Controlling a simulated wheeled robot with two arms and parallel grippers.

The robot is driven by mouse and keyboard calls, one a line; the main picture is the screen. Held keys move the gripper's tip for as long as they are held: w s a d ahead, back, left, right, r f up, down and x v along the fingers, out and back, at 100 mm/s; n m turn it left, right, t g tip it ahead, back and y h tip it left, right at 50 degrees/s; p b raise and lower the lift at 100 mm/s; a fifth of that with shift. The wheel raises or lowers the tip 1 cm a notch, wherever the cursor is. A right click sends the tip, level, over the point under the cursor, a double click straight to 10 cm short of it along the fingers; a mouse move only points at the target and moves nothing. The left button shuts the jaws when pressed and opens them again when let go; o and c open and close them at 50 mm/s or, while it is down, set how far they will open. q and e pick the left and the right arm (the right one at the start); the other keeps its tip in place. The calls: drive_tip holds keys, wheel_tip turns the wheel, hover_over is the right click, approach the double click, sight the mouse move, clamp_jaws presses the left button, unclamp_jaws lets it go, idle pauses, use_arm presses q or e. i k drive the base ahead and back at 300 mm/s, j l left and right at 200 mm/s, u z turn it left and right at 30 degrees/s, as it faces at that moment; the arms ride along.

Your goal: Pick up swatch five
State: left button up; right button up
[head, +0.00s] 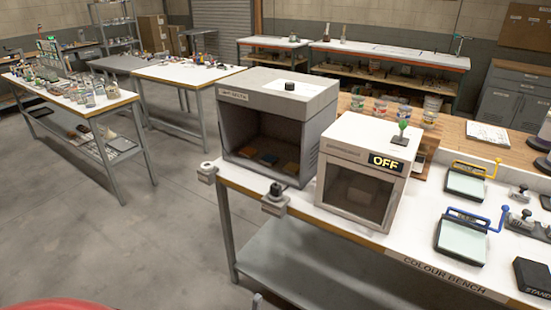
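Several small flat coloured pieces lie on the floor of the grey light booth (321,108) on the colour bench. A dark blue piece (268,159) is in the middle and an orange-brown piece (289,166) is at the right. They look like swatches, but no numbers are readable, so I cannot tell which is swatch five. The booth's front is open, and its inside is dim. Neither of my grippers can be made out in the head view.
A white box with an OFF display (386,162) stands right of the booth. Two block-shaped fittings (275,203) sit at the bench's left edge. Trays with yellow and blue handles (461,240) stand at the right. Clear floor (140,225) lies left of the bench.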

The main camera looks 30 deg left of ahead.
sight(269, 160)
drive_tip(key=i+j, duration=0.15)
drive_tip(key=j, duration=0.45)
drive_tip(key=i+j, duration=0.1)
drive_tip(key=j, duration=0.55)
drive_tip(key=i+j+z, duration=0.1)
drive_tip(key=j, duration=0.5)
drive_tip(key=i+j, duration=0.15)
drive_tip(key=j, duration=0.5)
drive_tip(key=i+j, duration=0.1)
drive_tip(key=j, duration=0.55)
drive_tip(key=i+j+z, duration=0.1)
drive_tip(key=j, duration=0.5)
drive_tip(key=i+j, duration=0.1)
drive_tip(key=j, duration=0.55)
